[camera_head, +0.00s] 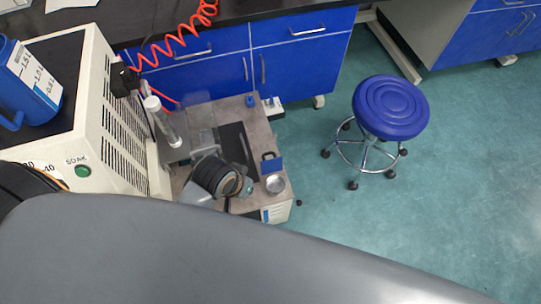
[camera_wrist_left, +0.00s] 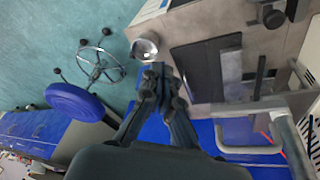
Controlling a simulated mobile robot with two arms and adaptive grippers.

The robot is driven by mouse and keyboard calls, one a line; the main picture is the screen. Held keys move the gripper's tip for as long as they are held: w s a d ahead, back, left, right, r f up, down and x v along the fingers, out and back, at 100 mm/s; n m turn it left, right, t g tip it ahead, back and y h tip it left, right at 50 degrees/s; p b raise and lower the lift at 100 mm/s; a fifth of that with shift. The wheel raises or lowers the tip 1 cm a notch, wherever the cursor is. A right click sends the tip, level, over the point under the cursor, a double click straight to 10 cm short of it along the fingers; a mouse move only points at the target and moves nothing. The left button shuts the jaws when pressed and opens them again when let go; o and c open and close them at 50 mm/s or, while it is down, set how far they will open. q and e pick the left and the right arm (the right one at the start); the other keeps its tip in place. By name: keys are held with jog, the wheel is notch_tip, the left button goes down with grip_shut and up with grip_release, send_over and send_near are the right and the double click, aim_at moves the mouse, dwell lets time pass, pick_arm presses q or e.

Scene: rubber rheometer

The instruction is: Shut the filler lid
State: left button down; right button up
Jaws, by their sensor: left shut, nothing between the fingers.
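My left gripper (camera_wrist_left: 158,73) points up in the left wrist view; its dark fingers are together with nothing between them. In that view its tips show just below a round, shiny metal dish or opening (camera_wrist_left: 145,46). In the head view this round metal part (camera_head: 275,184) is at the front right corner of a low grey unit (camera_head: 199,112). A flat blue flap with a black part above it (camera_head: 271,166) is beside it, probably the filler lid. Contact between fingers and flap cannot be told. In the head view my left wrist hides the fingertips. My right gripper is not in view.
A dark recessed panel (camera_head: 237,150) is in the unit's top. The cream machine (camera_head: 98,112) stands at left with a blue jug (camera_head: 30,85) on it. A red coiled hose (camera_head: 178,45) hangs behind. A blue stool (camera_head: 391,106) stands right; the floor between is clear.

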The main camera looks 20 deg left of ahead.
pick_arm(q)
jog(key=w+d+r, duration=0.2)
jog(key=w+d, duration=0.2)
jog(key=d, duration=0.1)
jog(key=n+g+y, duration=0.2)
jog(key=n, duration=0.6)
send_over(270, 154)
notch_tip(270, 154, down, 2)
jog(key=f, duration=0.3)
jog(key=s+f+b, duration=0.1)
jog(key=f, duration=0.5)
jog(key=shift+s+d+f, duration=0.2)
jog(key=shift+s+d, duration=0.05)
jog(key=shift+s, duration=0.1)
jog(key=shift+s+d, duration=0.15)
